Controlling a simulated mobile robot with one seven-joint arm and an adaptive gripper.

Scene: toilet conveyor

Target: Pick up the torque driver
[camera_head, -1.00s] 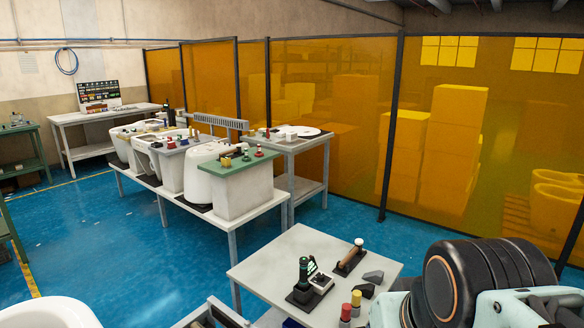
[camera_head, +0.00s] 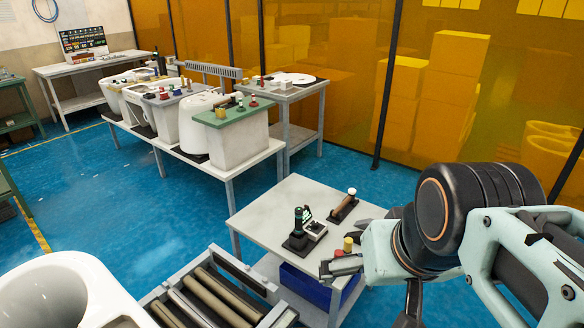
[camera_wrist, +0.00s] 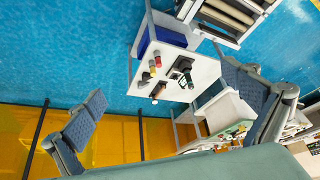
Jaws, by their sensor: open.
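The torque driver, which I take to be the dark upright tool with a green-black handle (camera_head: 299,222), stands in a black base on the small grey-white table (camera_head: 262,208). It also shows in the wrist view (camera_wrist: 185,68), upside down in the picture. My gripper (camera_head: 374,286) is at the table's front right side in the head view, apart from the driver. In the wrist view my gripper's two fingers (camera_wrist: 163,86) are spread wide with nothing between them.
A small display device (camera_head: 315,230) is beside the driver. A wooden-handled tool (camera_head: 343,206) lies behind it. Red and yellow capped cylinders (camera_wrist: 154,68) stand nearby. A blue bin (camera_head: 305,287) sits under the table. A roller conveyor (camera_head: 210,300) and white toilet bowl (camera_head: 65,290) are at front left.

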